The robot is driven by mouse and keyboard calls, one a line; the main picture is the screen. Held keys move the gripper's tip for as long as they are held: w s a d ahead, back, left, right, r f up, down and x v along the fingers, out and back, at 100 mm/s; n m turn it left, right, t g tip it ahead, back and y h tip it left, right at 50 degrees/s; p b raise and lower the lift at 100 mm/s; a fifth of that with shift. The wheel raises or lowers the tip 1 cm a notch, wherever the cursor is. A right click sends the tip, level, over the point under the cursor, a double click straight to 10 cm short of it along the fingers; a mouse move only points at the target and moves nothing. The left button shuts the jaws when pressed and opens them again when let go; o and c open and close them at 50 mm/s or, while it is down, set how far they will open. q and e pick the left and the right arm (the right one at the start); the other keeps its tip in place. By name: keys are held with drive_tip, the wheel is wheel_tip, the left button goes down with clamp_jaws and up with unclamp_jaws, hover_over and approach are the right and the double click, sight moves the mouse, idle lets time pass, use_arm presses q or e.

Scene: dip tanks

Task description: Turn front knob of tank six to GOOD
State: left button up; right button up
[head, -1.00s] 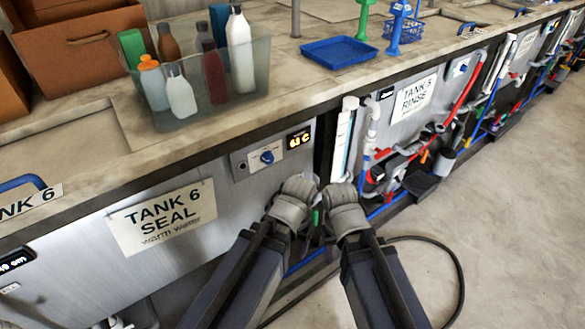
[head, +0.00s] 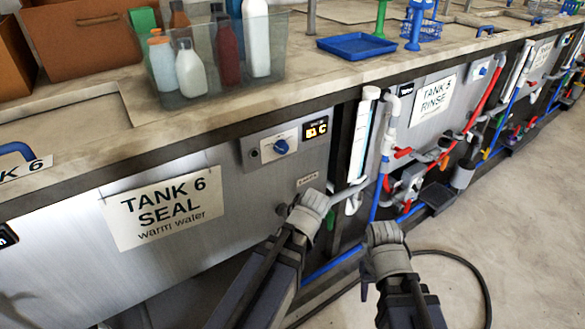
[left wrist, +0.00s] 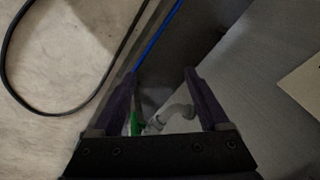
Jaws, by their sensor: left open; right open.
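The front of tank six shows in the head view with its TANK 6 SEAL sign (head: 163,207). Its blue front knob (head: 281,147) sits on a small grey panel left of a lit display (head: 315,129). The knob's set position is too small to read. My left gripper (head: 284,211) is low at the tank front, below the knob and apart from it. In the left wrist view its two fingers (left wrist: 163,75) are spread, with nothing held. My right gripper (head: 366,292) is lower right, over the floor and apart from the tank; its fingertips are partly hidden.
A clear bin of bottles (head: 190,85) and a blue tray (head: 356,46) stand on the counter. Pipes and hoses of tank five (head: 436,97) are at the right. A black cable (head: 470,268) lies on the otherwise clear floor.

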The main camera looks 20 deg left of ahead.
use_arm(q)
drive_tip(key=w+a+r+n+t+y+b, duration=0.2)
drive_tip(key=w+a+r+n+t+y, duration=0.15)
drive_tip(key=w+a+y, duration=0.35)
drive_tip(key=w+d+r+n+t+y, duration=0.1)
drive_tip(key=w+d+r+t+y, duration=0.1)
drive_tip(key=r, duration=0.5)
drive_tip(key=w+d+r+n+t+y, duration=0.2)
drive_tip(key=w+r+t+y, duration=0.1)
drive_tip(key=w+r+t, duration=0.1)
wheel_tip(320, 180, up, 3)
drive_tip(key=shift+w+d+f, duration=0.1)
drive_tip(key=shift+w+d, duration=0.3)
drive_tip(key=shift+w, duration=0.5)
use_arm(e)
wheel_tip(320, 180, down, 4)
drive_tip(key=shift+f, duration=0.1)
use_arm(q)
drive_tip(key=shift+w+a+n, duration=0.1)
drive_tip(key=shift+n, duration=0.15)
use_arm(e)
drive_tip(key=shift+a, duration=0.1)
